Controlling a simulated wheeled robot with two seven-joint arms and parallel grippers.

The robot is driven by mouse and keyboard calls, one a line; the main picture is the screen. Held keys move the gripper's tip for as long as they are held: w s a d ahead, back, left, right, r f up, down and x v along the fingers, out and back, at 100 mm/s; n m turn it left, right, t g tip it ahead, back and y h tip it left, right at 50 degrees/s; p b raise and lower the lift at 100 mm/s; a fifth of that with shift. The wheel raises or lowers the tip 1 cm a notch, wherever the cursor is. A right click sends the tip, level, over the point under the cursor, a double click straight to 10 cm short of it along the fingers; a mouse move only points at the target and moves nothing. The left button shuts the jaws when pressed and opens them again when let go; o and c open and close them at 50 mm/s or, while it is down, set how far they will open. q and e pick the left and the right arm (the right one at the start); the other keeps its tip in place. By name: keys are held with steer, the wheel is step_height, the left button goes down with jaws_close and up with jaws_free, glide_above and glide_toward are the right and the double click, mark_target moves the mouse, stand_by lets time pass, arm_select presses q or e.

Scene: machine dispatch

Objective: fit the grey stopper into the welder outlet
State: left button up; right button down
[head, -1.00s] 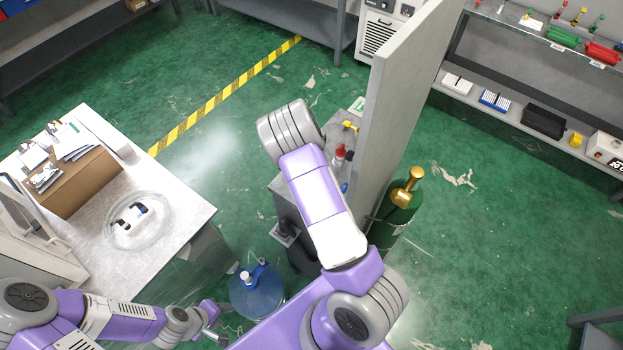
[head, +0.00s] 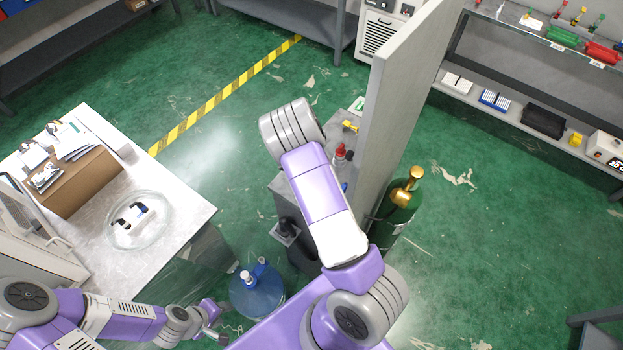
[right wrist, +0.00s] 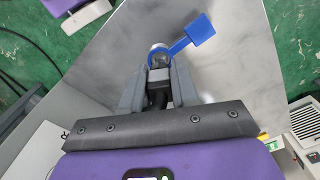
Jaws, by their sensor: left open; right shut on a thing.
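In the right wrist view my right gripper (right wrist: 157,92) is shut on a small dark grey piece (right wrist: 158,76), apparently the grey stopper. Its lower part between the fingers looks black. Just beyond its tip is a round silvery fitting, with a blue ring and flat blue tab (right wrist: 200,30) at it. I cannot tell whether this fitting is the welder outlet, or whether the piece touches it. In the head view my right arm hides the right gripper and much of the grey unit (head: 283,187). My left gripper (head: 215,325) is open and empty, low at the left.
A grey upright panel (head: 395,110) stands right of my right arm. A table (head: 185,195) with a glass dish (head: 138,240) is at left.

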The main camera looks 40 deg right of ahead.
steer(key=shift+f+b, duration=0.9)
steer(key=shift+f, duration=0.3)
steer(key=shift+c, duration=1.9)
jaws_free()
steer(key=shift+r, duration=0.2)
steer(key=shift+w+r+p, duration=0.1)
steer(key=shift+r+p, duration=0.25)
steer(key=shift+p, duration=0.1)
steer(key=shift+r+p, duration=2.15)
steer(key=shift+r, duration=0.4)
steer(key=shift+a+f, duration=0.1)
